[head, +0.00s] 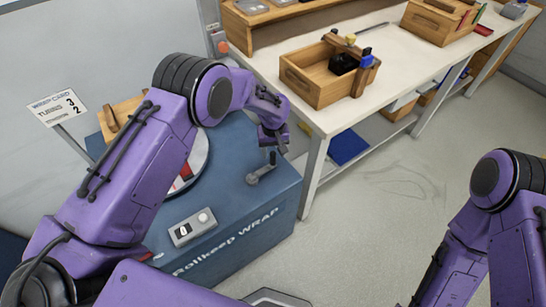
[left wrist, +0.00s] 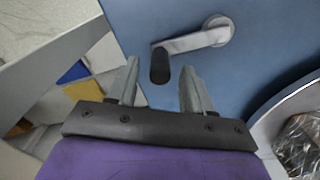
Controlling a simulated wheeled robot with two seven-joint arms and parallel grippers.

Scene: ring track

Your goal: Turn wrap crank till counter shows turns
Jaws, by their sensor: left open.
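The wrap crank (head: 259,174) sits on the top of the blue Rollkeep Wrap machine (head: 232,232), with a grey arm and a dark upright knob. In the left wrist view the crank arm (left wrist: 193,41) ends in the black knob (left wrist: 160,66). My left gripper (head: 274,150) is above the knob; in the left wrist view its open fingers (left wrist: 158,85) point toward the knob, which shows between and beyond their tips. The counter (head: 193,226) on the machine's front shows 0. The wrap card (head: 58,107) shows turns 3 and 2 at the left. My right gripper is out of view.
A round turntable (head: 200,160) is partly hidden behind my left arm. A white workbench (head: 385,60) with a wooden box (head: 312,88) stands close behind the machine.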

